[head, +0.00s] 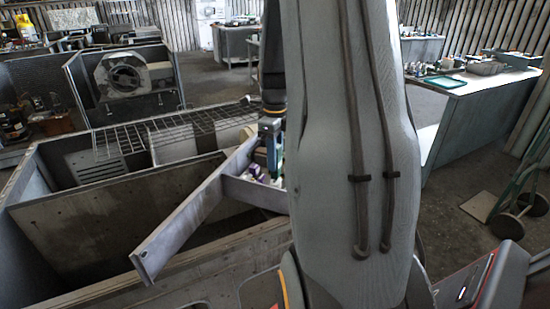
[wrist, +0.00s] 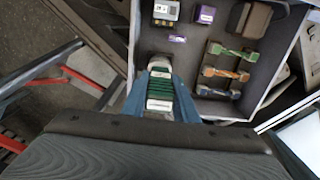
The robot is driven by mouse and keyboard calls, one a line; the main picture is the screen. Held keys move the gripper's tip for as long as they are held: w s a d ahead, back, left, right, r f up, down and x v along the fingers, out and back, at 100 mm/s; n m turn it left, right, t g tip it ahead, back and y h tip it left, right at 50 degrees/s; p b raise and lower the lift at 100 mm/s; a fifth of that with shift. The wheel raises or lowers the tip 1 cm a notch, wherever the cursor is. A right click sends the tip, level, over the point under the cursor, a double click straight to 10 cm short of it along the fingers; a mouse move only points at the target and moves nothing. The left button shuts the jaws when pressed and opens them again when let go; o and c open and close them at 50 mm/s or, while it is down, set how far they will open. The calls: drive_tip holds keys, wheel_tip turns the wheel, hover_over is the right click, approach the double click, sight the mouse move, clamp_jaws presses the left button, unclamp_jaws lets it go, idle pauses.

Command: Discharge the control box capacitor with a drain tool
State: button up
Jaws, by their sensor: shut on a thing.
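My gripper (wrist: 160,97) points down into the control box (wrist: 132,38) at its near left corner. Its blue-grey fingers are shut on a green, ribbed piece with pale ends, which looks like the drain tool (wrist: 160,90). A pale, rounded part (wrist: 158,61) shows just beyond the fingertips; I cannot tell whether it is the capacitor or whether the tool touches it. In the head view my gripper (head: 270,127) is at the control box (head: 256,192), partly hidden by my arm.
The box also holds a grey module (wrist: 165,11), a purple block (wrist: 204,15), a dark brown block (wrist: 249,19) and green and orange wired parts (wrist: 225,73). In the head view a wire rack (head: 170,130) lies over the large open housing (head: 110,225). A workbench (head: 480,82) stands right.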

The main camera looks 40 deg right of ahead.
drive_tip(key=shift+f, duration=0.4)
idle(2.4)
drive_tip(key=shift+r+p, duration=2.6)
drive_tip(key=shift+r, duration=1)
